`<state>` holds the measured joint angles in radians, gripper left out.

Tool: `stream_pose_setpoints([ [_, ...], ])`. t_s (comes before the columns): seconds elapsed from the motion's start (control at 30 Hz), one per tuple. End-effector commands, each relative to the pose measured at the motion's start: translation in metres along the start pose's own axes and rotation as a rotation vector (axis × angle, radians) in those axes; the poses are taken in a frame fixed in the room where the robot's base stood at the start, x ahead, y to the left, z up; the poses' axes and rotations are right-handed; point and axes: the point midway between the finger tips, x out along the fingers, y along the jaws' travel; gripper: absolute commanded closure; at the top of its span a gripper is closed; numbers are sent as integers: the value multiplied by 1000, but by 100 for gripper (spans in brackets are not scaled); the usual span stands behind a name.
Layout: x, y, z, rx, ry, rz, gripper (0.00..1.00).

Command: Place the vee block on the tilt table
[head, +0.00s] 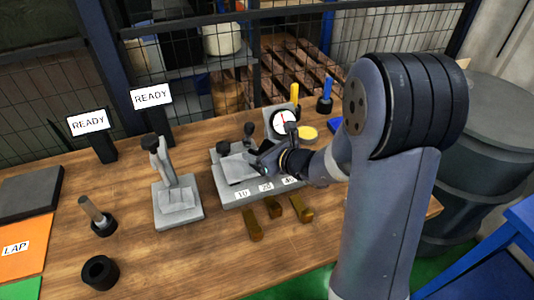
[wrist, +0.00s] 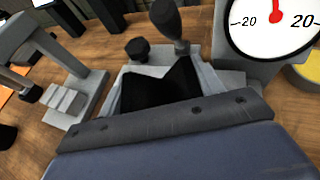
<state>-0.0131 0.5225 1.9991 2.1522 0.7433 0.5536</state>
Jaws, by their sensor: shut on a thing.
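My gripper (head: 262,163) is low over the tilt table and shut on a dark notched piece, which I take to be the vee block (wrist: 150,92). In the wrist view the block is just beyond my gripper's palm, its notch facing up. My gripper and arm mostly hide it in the head view. The tilt table (head: 232,195) is a grey base with several number labels along its front, a pale plate and dark knobs. A dial gauge (head: 284,121) stands at its back right. I cannot tell whether the block touches the plate.
A grey stand (head: 178,215) with a post is left of the tilt table. Several brass pieces (head: 274,208) lie in front of it. A black ring (head: 99,272) and a handled tool (head: 98,217) are farther left. The front-middle wood is clear.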

Motion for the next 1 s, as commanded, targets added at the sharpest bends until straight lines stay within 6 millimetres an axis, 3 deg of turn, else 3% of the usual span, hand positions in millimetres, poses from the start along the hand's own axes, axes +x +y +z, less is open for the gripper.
stream_pose_setpoints([
  [0.37, 35, 1, 19, -3, -8, 3, 100],
  [0.93, 38, 0, 8, -3, -9, 0, 100],
  [0.97, 37, 0, 6, -1, -1, 0, 34],
  [1.0, 37, 0, 6, 0, 0, 0, 31],
])
